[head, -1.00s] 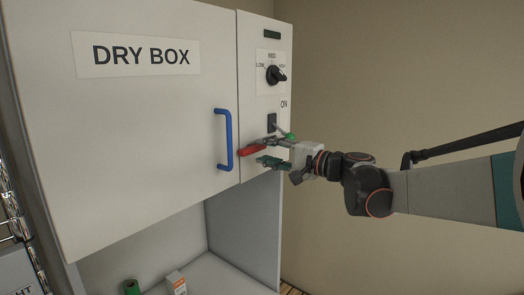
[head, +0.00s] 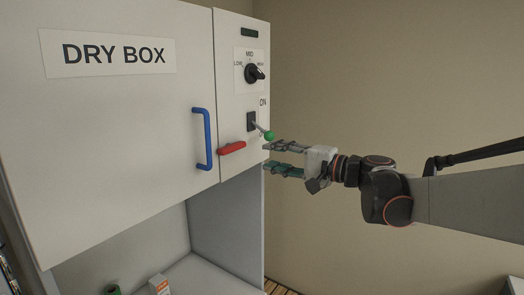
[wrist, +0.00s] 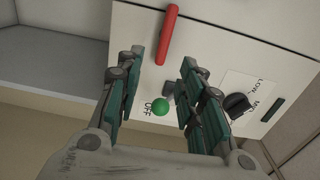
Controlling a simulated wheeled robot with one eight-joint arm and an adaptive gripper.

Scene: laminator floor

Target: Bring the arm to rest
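My gripper (head: 268,157) is at the right edge of the dry box's control panel (head: 236,100) in the head view, its fingers apart with nothing between them. In the wrist view the open fingers (wrist: 162,66) point toward the panel. The green-knobbed lever switch (head: 269,135) sticks out just above the upper finger in the head view. Its green ball (wrist: 161,104) shows between the fingers in the wrist view, beside an "OFF" label. How far the ball is from the fingers is hard to tell.
The dry box door (head: 120,130) is shut and has a blue handle (head: 203,139). A red handle (head: 232,148) and a black dial (head: 253,73) are on the panel. The wall side at right is open.

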